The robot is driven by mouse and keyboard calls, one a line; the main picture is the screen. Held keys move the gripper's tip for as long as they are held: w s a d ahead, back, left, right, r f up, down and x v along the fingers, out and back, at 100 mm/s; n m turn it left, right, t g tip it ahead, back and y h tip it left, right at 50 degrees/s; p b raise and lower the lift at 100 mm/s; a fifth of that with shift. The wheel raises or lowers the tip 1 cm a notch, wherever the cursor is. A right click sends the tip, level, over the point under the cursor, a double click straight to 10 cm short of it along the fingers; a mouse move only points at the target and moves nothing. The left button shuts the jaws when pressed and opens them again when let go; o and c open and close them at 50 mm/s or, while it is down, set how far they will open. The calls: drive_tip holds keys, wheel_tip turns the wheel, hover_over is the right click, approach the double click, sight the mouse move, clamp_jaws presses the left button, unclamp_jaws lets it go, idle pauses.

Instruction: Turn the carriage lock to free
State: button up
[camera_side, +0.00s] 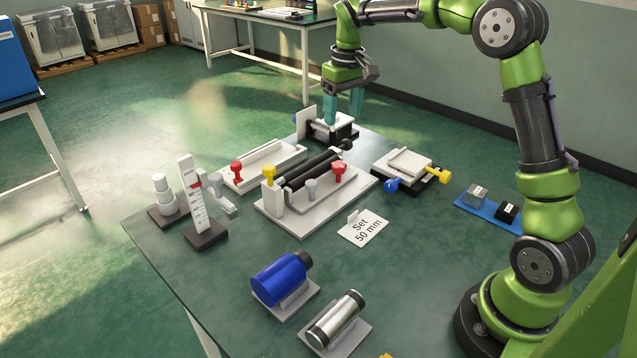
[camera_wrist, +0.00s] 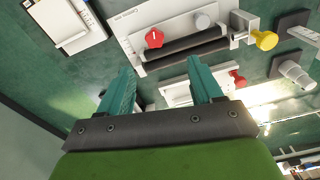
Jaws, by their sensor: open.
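My gripper (camera_side: 343,108) is open, with teal fingers pointing down above the back of the bench. Nothing is seen between its fingers; it also shows in the wrist view (camera_wrist: 161,78). The central fixture, a white base (camera_side: 290,222) with dark rods, carries a red knob (camera_side: 339,169), a grey knob (camera_side: 312,188) and a yellow knob (camera_side: 268,174). These lie beyond my fingertips in the wrist view: red (camera_wrist: 154,38), grey (camera_wrist: 203,21), yellow (camera_wrist: 264,40). Which part is the carriage lock I cannot tell; its lettering is too small to read.
A black and white device (camera_side: 341,129) stands below my gripper. A white tray with a red knob (camera_side: 237,168) lies left, beside an upright scale (camera_side: 193,200). A card (camera_side: 363,228) reads "Set 50 mm". Blue (camera_side: 278,276) and silver (camera_side: 338,318) cylinders lie in front.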

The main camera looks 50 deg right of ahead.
drive_tip(key=s+a+r+m+t, duration=0.1)
drive_tip(key=s+a+t, duration=0.1)
drive_tip(key=s+a, duration=0.4)
drive_tip(key=s+a+r+m+t+y, duration=0.1)
drive_tip(key=s+a+t, duration=0.2)
drive_tip(key=s, duration=1.1)
drive_tip(key=shift+s+a+m, duration=0.2)
drive_tip(key=shift+a+m, duration=0.2)
drive_tip(key=shift+a, duration=1.2)
drive_tip(key=n+g+h, duration=0.1)
drive_tip(key=n, duration=0.3)
hover_over(340, 165)
drive_tip(key=s, duration=0.7)
drive_tip(key=f, duration=0.1)
drive_tip(key=x, duration=1.7)
drive_tip(key=shift+f, duration=0.15)
drive_tip(key=shift+c, duration=0.3)
